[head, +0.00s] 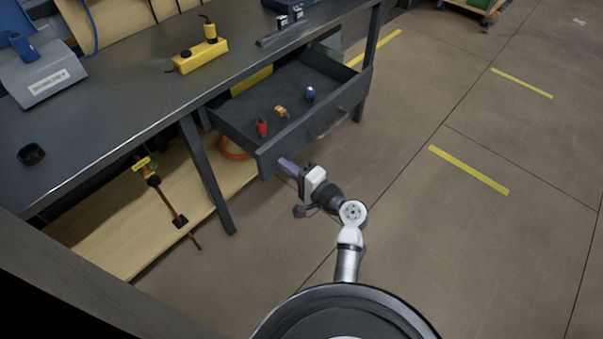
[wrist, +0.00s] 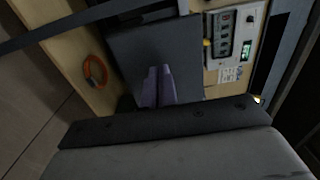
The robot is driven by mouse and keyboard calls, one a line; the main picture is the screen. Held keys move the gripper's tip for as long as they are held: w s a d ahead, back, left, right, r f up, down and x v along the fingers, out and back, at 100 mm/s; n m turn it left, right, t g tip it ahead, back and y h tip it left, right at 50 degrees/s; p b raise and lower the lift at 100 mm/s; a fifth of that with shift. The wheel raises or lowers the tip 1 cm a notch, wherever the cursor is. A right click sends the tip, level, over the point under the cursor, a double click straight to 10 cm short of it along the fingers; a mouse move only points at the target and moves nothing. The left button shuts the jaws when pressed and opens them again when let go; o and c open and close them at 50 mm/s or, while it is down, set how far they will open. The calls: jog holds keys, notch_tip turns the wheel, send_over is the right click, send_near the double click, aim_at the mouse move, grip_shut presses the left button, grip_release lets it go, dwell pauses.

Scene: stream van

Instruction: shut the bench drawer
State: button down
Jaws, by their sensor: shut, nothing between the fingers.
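The bench drawer (head: 340,106) is dark grey and stands pulled out from under the dark bench top (head: 120,110). A red item, an orange item and a blue item lie inside it. A handle (head: 328,125) shows on its front. My gripper (head: 283,163) is shut and empty, beside the left end of the drawer front in the head view. I cannot tell whether it touches the drawer. In the wrist view its purple fingers (wrist: 159,86) lie together before a dark panel (wrist: 165,45), which seems to be part of the drawer.
A bench leg (head: 208,170) stands left of the drawer. A wooden lower shelf (head: 110,235) holds an orange coil (head: 235,150), also visible in the wrist view (wrist: 95,70). A yellow box (head: 200,56) stands on the bench. The floor (head: 430,230) at right is clear.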

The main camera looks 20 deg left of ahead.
jog(key=shift+w+a, duration=0.15)
jog(key=shift+a, duration=0.3)
jog(key=shift+a, duration=0.1)
jog(key=b, duration=0.5)
send_near(224, 120)
jog(key=w+a+f, duration=0.1)
jog(key=w+a, duration=0.1)
jog(key=a, duration=0.2)
jog(key=w+a+f, duration=0.1)
jog(key=w+a, duration=0.1)
jog(key=a, duration=0.1)
jog(key=w+a+f, duration=0.2)
jog(key=a, duration=0.2)
jog(key=shift+w+a, duration=0.1)
jog(key=shift+a, duration=0.2)
jog(key=shift+w+a+r, duration=0.1)
jog(key=shift+a, duration=0.1)
jog(key=shift+w+r, duration=0.1)
jog(key=shift+r, duration=0.15)
jog(key=shift+a, duration=0.1)
